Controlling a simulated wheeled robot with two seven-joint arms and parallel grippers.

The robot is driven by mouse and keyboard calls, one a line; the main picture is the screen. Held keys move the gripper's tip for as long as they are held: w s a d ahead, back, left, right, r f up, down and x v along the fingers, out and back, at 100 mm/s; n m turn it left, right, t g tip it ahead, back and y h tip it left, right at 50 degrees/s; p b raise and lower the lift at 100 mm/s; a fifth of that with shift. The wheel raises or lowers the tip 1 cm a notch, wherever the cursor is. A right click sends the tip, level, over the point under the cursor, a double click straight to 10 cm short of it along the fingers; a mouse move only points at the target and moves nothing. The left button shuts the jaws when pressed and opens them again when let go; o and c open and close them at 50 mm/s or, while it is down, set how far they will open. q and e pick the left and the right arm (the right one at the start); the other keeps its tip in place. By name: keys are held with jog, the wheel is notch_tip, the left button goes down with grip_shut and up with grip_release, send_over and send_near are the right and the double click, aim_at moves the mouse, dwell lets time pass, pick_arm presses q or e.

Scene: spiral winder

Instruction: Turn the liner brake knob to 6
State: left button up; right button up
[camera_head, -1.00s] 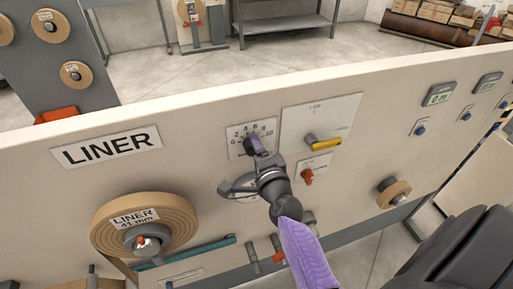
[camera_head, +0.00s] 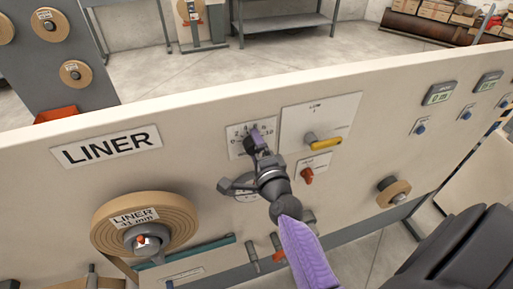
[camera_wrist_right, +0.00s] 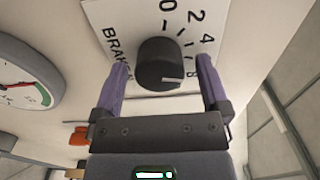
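The liner brake knob (camera_wrist_right: 158,62) is a dark round knob with a white pointer line, on a white brake scale plate (camera_wrist_right: 108,14). In the right wrist view the pointer aims right, on the side of the higher numbers; I cannot tell its exact number, as a finger covers part of the scale. My right gripper (camera_wrist_right: 160,88) is open, with one purple finger on each side of the knob and a visible gap to each. In the head view the gripper (camera_head: 257,143) hides most of the knob in front of the scale plate (camera_head: 236,150).
A yellow-handled switch (camera_head: 325,142) and a red knob (camera_head: 307,176) are close to the right of my gripper. A round gauge (camera_wrist_right: 25,85) is beside the brake plate. The liner roll (camera_head: 172,215) sticks out at the lower left, under the LINER sign (camera_head: 107,147).

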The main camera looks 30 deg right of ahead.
jog(key=b+v, duration=0.1)
jog(key=v, duration=0.9)
